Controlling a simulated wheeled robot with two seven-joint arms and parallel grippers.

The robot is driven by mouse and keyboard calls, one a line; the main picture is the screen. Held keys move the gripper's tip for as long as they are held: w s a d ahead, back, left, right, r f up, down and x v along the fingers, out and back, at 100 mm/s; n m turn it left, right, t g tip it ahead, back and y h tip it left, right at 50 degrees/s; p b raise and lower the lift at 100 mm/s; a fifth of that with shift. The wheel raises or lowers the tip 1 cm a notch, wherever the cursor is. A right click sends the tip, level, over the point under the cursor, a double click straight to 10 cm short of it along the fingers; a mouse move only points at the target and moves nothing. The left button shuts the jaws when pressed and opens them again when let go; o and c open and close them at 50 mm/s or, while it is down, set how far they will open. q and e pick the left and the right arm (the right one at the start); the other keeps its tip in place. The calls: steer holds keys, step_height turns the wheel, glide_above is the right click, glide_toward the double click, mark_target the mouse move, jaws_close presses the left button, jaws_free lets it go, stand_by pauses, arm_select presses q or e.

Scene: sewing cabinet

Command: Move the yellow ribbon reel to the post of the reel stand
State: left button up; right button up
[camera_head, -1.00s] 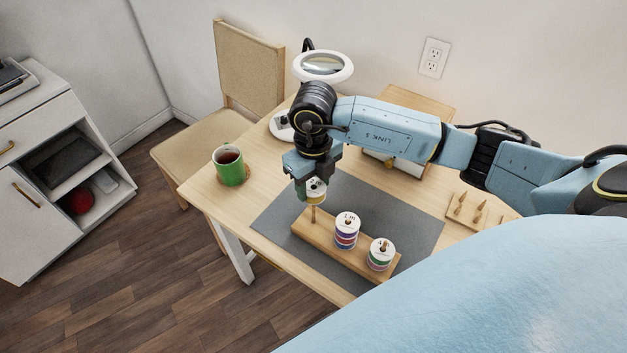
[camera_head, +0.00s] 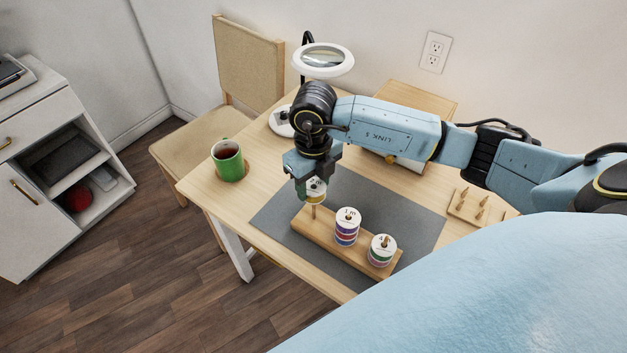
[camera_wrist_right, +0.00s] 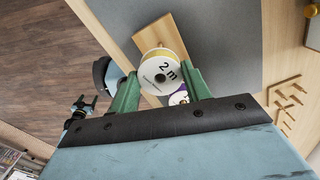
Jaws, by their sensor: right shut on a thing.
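My right gripper (camera_head: 313,186) points down and is shut on the yellow ribbon reel (camera_head: 316,197), which has a white face. In the right wrist view, the reel (camera_wrist_right: 160,73) sits between the two green fingers and its face reads "2 m". The reel is over the left end of the wooden reel stand (camera_head: 322,235). The stand's left post (camera_head: 313,212) shows just below the reel; I cannot tell whether its tip is inside the reel. The stand's other two posts carry stacked reels, in the middle (camera_head: 347,229) and at the right (camera_head: 381,254).
The stand rests on a grey mat (camera_head: 412,213) on the wooden table. A green mug (camera_head: 229,166) is at the left, a magnifier lamp (camera_head: 324,60) behind. A small pegged board (camera_head: 466,207) lies at the right, a wooden box (camera_head: 420,100) at the back.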

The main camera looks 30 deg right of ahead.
steer(key=shift+f+b, duration=1.05)
steer(key=shift+f, duration=0.35)
steer(key=o, duration=1)
steer(key=shift+r, duration=0.15)
step_height(320, 180, up, 13)
steer(key=shift+r+p, duration=0.1)
steer(key=shift+p, duration=0.3)
